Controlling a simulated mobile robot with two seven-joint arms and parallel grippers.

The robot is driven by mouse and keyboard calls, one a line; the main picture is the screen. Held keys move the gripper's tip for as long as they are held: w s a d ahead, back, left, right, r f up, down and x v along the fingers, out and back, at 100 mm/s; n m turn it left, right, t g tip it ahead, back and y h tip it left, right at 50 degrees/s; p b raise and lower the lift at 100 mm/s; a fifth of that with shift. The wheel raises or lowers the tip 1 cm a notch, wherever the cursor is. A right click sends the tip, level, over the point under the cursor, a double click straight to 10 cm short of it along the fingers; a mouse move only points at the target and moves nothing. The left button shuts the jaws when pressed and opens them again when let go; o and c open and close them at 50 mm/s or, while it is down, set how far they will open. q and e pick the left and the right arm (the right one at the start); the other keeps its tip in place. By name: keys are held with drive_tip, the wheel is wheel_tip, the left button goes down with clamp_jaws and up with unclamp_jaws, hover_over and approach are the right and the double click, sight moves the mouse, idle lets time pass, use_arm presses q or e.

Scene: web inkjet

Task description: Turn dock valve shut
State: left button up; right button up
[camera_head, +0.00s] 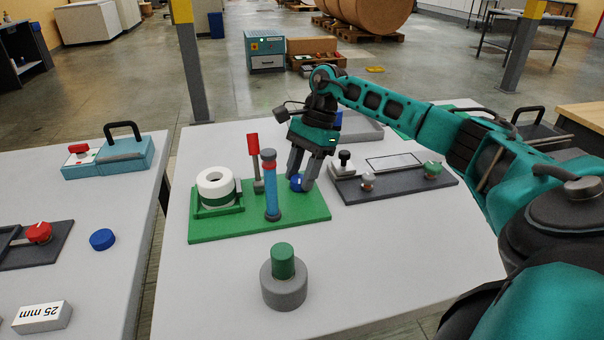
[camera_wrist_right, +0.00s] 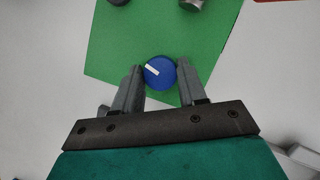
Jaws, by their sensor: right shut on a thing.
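The dock valve is a round blue knob (camera_head: 296,182) with a white line on top, at the right part of a green board (camera_head: 228,228). My right gripper (camera_head: 301,181) points down over it and is shut on it, one finger on each side. In the right wrist view the blue knob (camera_wrist_right: 162,78) sits between the fingertips, its white line near the left finger and pointing left, slightly tilted. The fingers partly hide the knob in the head view. My left gripper is not in view.
The green board also carries a white roll (camera_head: 216,186), a blue column (camera_head: 270,190) and a red-topped lever (camera_head: 254,155). A dark panel (camera_head: 400,190) with small knobs lies to the right. A grey cylinder with a green top (camera_head: 283,286) stands in front. The table's front right is clear.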

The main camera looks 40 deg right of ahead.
drive_tip(key=shift+w+n+g+b, duration=0.1)
drive_tip(key=shift+n+g+b, duration=0.35)
drive_tip(key=shift+n, duration=1.15)
drive_tip(key=o, duration=1)
drive_tip(key=shift+r, duration=0.1)
drive_tip(key=shift+g, duration=0.25)
drive_tip(key=p+v, duration=0.2)
drive_tip(key=v, duration=1)
drive_tip(key=shift+r, duration=0.4)
